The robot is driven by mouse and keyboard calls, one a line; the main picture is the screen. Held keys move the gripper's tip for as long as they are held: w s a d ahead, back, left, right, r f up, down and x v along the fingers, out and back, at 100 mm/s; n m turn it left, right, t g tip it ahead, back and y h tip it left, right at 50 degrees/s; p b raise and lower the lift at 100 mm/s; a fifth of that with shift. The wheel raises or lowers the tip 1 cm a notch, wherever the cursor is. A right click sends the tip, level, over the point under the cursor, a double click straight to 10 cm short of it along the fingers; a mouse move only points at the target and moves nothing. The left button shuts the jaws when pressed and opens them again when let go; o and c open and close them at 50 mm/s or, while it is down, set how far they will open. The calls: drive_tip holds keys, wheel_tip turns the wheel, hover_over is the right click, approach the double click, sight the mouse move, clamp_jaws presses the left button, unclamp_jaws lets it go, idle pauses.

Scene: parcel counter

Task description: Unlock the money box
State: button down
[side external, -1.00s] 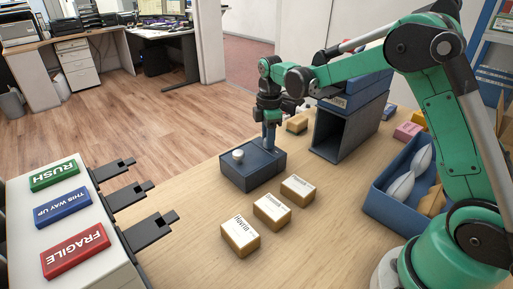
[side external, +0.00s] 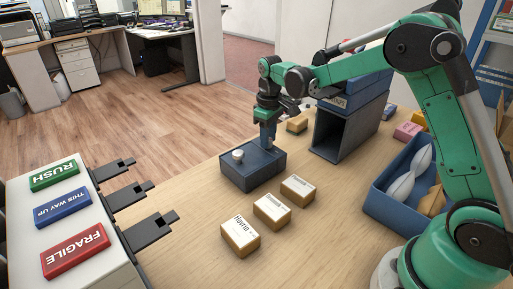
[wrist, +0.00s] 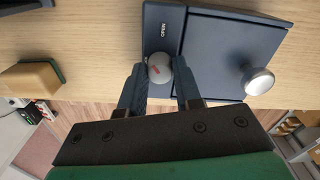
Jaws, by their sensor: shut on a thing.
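The money box (side external: 245,178) is a dark blue box on the counter, with a pale round lid knob (side external: 238,154) on top. In the wrist view its lid (wrist: 215,60) has the shiny knob at the right. My gripper (wrist: 159,75) is shut on the dial, one finger on each side. In the side view my gripper (side external: 268,140) points down at the box's far right part and hides the dial.
Several labelled parcels (side external: 272,211) lie in front of the box. A dark open-fronted cabinet (side external: 330,133) stands behind right, and a blue bin (side external: 376,201) with packets is at the right. A sponge-like block (wrist: 30,80) is beyond. Stamps (side external: 75,250) sit at the left.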

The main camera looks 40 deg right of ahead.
drive_tip(key=m, duration=0.6)
drive_tip(key=shift+m, duration=0.4)
idle(0.3)
drive_tip(key=c, duration=0.6)
unclamp_jaws()
drive_tip(key=shift+r, duration=2.8)
drive_tip(key=shift+r, duration=0.1)
